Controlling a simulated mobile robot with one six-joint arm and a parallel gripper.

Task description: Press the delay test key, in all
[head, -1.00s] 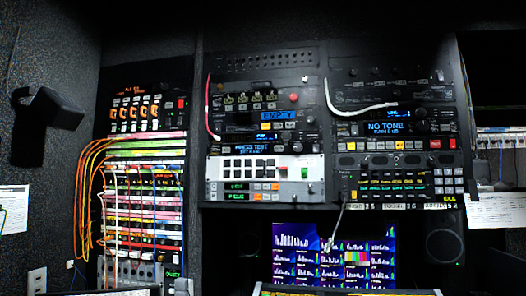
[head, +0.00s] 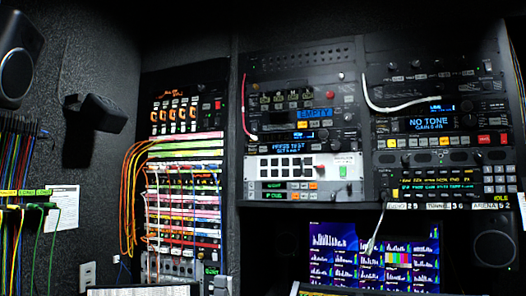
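In the head view a rack unit in the middle column has a small blue display (head: 286,143) that appears to read "PRESS TEST", with a smaller line below it that I cannot read. Small lit keys (head: 304,135) sit beside it; their labels are too small to read, so I cannot tell which one is the delay test key. Just below is a pale panel (head: 256,169) with two rows of dark square keys, a green key and a red key (head: 343,171) at its right. My gripper is not in view.
A patch bay (head: 184,190) with looped coloured cables stands left of the racks. A white cable (head: 395,107) hangs over the right rack, which shows "NO TONE" (head: 430,124). A monitor (head: 372,255) is below. A black bracket (head: 95,112) juts from the left wall.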

